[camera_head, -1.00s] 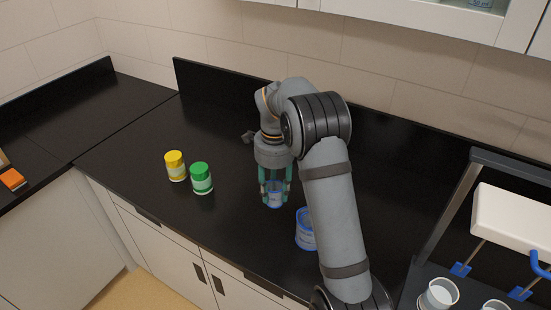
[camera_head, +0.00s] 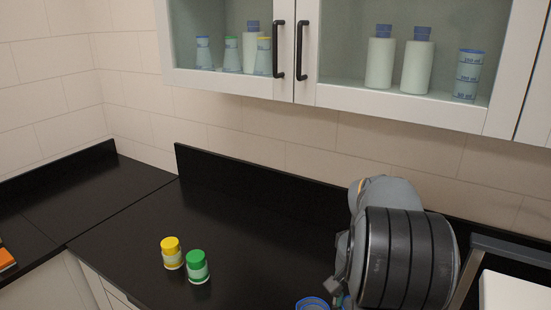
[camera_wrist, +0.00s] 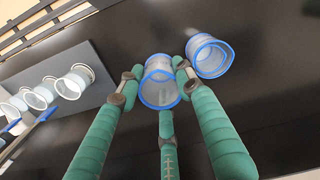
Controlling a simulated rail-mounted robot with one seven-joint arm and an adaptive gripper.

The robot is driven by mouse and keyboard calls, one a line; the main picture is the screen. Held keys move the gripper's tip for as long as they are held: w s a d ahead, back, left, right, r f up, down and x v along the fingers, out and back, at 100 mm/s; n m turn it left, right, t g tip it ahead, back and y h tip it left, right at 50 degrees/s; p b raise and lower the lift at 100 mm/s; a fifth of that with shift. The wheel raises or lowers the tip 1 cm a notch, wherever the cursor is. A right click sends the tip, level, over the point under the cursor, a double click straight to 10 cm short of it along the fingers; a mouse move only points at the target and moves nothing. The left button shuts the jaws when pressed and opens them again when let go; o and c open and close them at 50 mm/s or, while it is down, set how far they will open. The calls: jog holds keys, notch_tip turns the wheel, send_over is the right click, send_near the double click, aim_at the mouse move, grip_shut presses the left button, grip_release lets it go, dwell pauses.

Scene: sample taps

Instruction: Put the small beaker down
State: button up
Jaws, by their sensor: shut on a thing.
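My gripper (camera_wrist: 154,78) has green fingers shut around the small beaker (camera_wrist: 160,92), a clear cup with a blue rim. The rim faces the wrist camera; I cannot tell whether its base touches the counter. A second blue-rimmed beaker (camera_wrist: 210,60) stands close beside it on the black counter (camera_wrist: 255,110), to the right in the wrist view. In the head view that second beaker (camera_head: 312,304) is cut off at the bottom edge. There my arm hides the held beaker and most of the gripper.
Beyond the held beaker, a grey platform (camera_wrist: 92,60) carries several clear beakers (camera_wrist: 72,84) at left in the wrist view. A yellow-capped jar (camera_head: 172,254) and a green-capped jar (camera_head: 198,268) stand at left on the counter. The counter behind them is clear. A glass-fronted cabinet (camera_head: 300,90) hangs above.

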jog(key=shift+s+d+n, duration=0.3)
jog(key=shift+s+n, duration=0.3)
jog(key=shift+s, duration=0.2)
jog(key=w+d+f+b, duration=0.1)
jog(key=w+d, duration=0.1)
jog(key=d, duration=0.3)
jog(key=n+p, duration=0.1)
send_near(316, 305)
jog(key=s+f, duration=0.2)
jog(key=s, duration=0.1)
jog(key=f, duration=0.2)
jog(key=a+f+p, duration=0.1)
jog(key=shift+f, duration=0.4)
jog(key=shift+d, duration=0.1)
